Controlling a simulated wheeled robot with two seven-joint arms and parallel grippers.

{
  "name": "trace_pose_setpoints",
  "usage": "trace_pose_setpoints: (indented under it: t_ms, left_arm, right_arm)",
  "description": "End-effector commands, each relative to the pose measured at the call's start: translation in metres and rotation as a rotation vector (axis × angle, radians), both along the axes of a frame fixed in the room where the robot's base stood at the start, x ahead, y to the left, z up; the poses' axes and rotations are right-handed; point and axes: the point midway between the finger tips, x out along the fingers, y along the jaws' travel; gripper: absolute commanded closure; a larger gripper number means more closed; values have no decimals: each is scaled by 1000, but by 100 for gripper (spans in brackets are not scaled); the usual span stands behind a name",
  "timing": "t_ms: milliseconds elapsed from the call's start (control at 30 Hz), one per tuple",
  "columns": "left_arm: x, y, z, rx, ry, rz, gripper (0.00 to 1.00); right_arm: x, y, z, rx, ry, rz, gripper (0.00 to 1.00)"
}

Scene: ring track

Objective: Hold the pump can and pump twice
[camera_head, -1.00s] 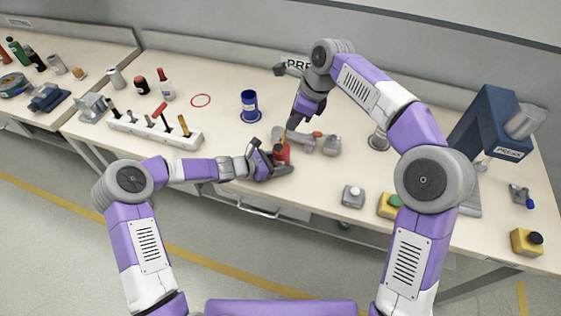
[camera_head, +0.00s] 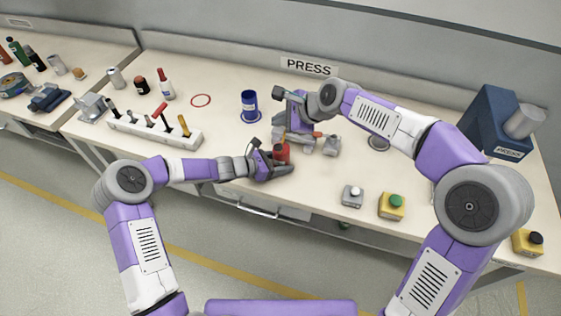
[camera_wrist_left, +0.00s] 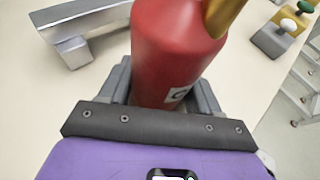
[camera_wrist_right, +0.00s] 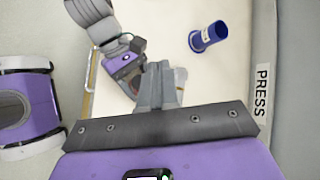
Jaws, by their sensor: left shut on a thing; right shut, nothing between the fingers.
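The red pump can (camera_head: 282,154) stands upright near the front edge of the bench, with a gold-coloured part at its top. My left gripper (camera_head: 279,169) is shut around its lower body. The left wrist view shows the red can (camera_wrist_left: 170,45) between the fingers, with the gold part (camera_wrist_left: 222,14) above at the right. My right gripper is shut and empty, behind and close to the can; its closed fingers (camera_wrist_right: 158,72) show in the right wrist view. They largely hide the can there. I cannot tell whether they touch its top.
A grey metal device (camera_head: 322,143) lies just behind the can. A blue cup (camera_head: 249,104) stands behind to the left, a tool rack (camera_head: 150,132) farther left. A grey-based button (camera_head: 352,196) and a yellow green-button box (camera_head: 391,206) stand right. The bench between can and buttons is clear.

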Motion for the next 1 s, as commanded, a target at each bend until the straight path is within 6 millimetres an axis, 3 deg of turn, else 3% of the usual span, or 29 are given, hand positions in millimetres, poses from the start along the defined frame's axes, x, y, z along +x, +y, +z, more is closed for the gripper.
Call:
trace_pose_setpoints:
  t_ms: [267,700,1000]
  left_arm:
    - [0,0,0,0,0,0,73]
    - [0,0,0,0,0,0,73]
    - [0,0,0,0,0,0,73]
  right_arm:
    - [0,-1,-16,3,-26,-1,100]
    - [0,-1,-74,3,-25,1,100]
    - [0,-1,-88,3,-27,0,100]
